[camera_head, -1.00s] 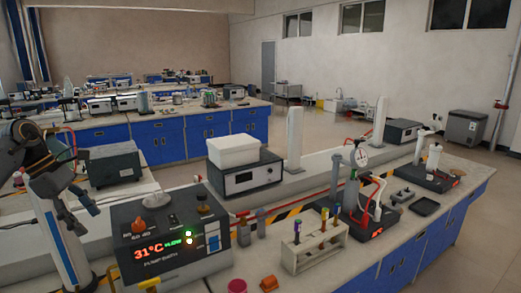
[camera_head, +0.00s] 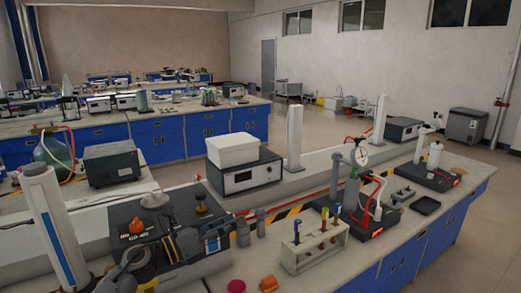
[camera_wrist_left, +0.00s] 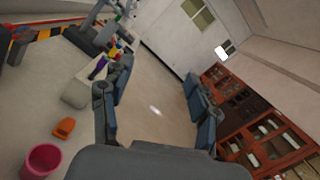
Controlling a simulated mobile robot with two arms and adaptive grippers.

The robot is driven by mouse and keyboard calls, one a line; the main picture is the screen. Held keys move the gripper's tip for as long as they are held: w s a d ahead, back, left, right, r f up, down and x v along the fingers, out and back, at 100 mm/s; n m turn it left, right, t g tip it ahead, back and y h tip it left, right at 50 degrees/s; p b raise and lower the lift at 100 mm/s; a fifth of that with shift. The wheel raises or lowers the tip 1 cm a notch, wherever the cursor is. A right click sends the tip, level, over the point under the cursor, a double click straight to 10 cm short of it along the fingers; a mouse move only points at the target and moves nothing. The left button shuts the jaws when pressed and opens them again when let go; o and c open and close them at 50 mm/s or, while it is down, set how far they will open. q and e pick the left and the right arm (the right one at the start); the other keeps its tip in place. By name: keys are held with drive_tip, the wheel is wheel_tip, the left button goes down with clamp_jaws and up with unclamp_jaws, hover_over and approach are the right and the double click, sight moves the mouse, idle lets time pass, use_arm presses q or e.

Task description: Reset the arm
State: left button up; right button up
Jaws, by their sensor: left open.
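My left gripper (camera_head: 208,242) is in front of the water bath (camera_head: 125,218) in the head view and covers its display. In the left wrist view my left gripper (camera_wrist_left: 158,88) has its two fingers wide apart, with only bare floor seen between them. It holds nothing. My left arm comes in low from the left, over the near bench. The right gripper is not in view.
Right of my gripper stand a test tube rack (camera_head: 312,248) and a gauge stand (camera_head: 358,172). A pink cup (camera_head: 236,286) and an orange piece (camera_head: 268,284) lie near the front edge. A white box (camera_head: 233,150) sits on a device behind.

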use_arm(q)
drive_tip(key=s+a+f+n+t+y, duration=0.2)
drive_tip(key=s+a+f+n+y, duration=0.55)
drive_tip(key=n, duration=0.85)
drive_tip(key=s+a+f+n+t+y, duration=0.1)
drive_tip(key=s+a+f+n+y, duration=0.6)
drive_tip(key=n, duration=0.9)
drive_tip(key=s+d+f+n+g+y, duration=0.1)
drive_tip(key=s+f+n+g, duration=0.5)
drive_tip(key=s, duration=0.7)
drive_tip(key=s+d+f+n+g, duration=0.15)
drive_tip(key=s+f+g, duration=0.25)
drive_tip(key=s+f, duration=0.6)
drive_tip(key=s+a+f+g, duration=0.1)
drive_tip(key=s+f, duration=0.1)
drive_tip(key=f, duration=1.1)
drive_tip(key=s+f+g, duration=0.1)
drive_tip(key=s+f, duration=0.2)
drive_tip(key=f, duration=0.9)
drive_tip(key=s+a+f, duration=0.3)
drive_tip(key=s+f, duration=1.1)
drive_tip(key=s, duration=0.1)
drive_tip(key=shift+s+f+g, duration=0.25)
drive_tip(key=shift+f+g, duration=0.05)
drive_tip(key=shift+g, duration=0.1)
